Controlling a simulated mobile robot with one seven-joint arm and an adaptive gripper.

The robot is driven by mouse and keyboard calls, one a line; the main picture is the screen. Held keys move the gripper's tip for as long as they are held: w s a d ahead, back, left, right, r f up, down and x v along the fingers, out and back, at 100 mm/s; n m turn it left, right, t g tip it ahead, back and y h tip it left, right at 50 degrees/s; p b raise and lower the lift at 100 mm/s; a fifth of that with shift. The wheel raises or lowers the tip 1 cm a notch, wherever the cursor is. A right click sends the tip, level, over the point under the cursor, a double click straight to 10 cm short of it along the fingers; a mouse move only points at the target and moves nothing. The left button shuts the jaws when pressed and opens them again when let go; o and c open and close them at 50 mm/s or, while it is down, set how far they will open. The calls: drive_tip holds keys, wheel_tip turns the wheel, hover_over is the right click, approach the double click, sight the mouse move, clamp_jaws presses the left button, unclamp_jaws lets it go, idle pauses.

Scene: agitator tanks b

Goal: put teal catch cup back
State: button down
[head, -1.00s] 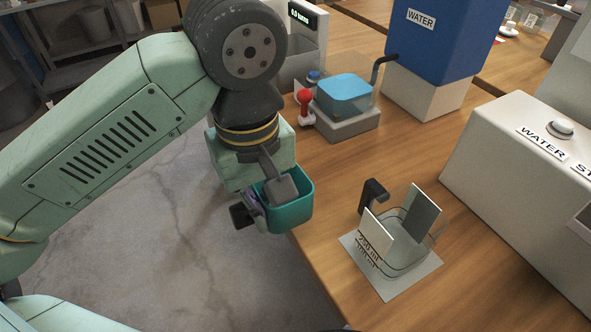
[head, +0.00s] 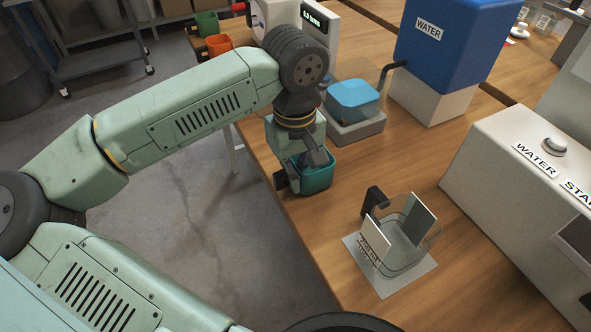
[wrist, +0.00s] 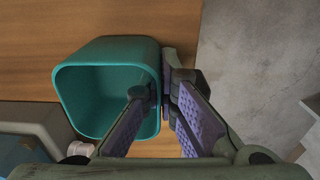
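The teal catch cup (head: 318,178) is an open, rounded-square cup. In the head view it is near the left edge of the wooden table (head: 345,235), roughly upright; I cannot tell whether it touches the tabletop. My gripper (head: 303,170) holds it by the wall on its left side. In the wrist view the cup (wrist: 88,95) lies left of the fingers, and its inside looks empty. My gripper (wrist: 163,90) is shut on its wall, with one finger inside the cup and the other outside.
A clear jug (head: 405,238) with white panels stands on a white mat (head: 408,284). A blue tub (head: 353,97) sits on a grey base behind the cup. An orange cup (head: 219,44) and a green cup (head: 207,22) are at the far left. A blue water tank (head: 450,45) stands at the back.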

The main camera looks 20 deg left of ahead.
drive_tip(key=shift+f, duration=0.1)
drive_tip(key=shift+f+b, duration=0.1)
drive_tip(key=shift+b, duration=0.2)
drive_tip(key=c, duration=1.8)
unclamp_jaws()
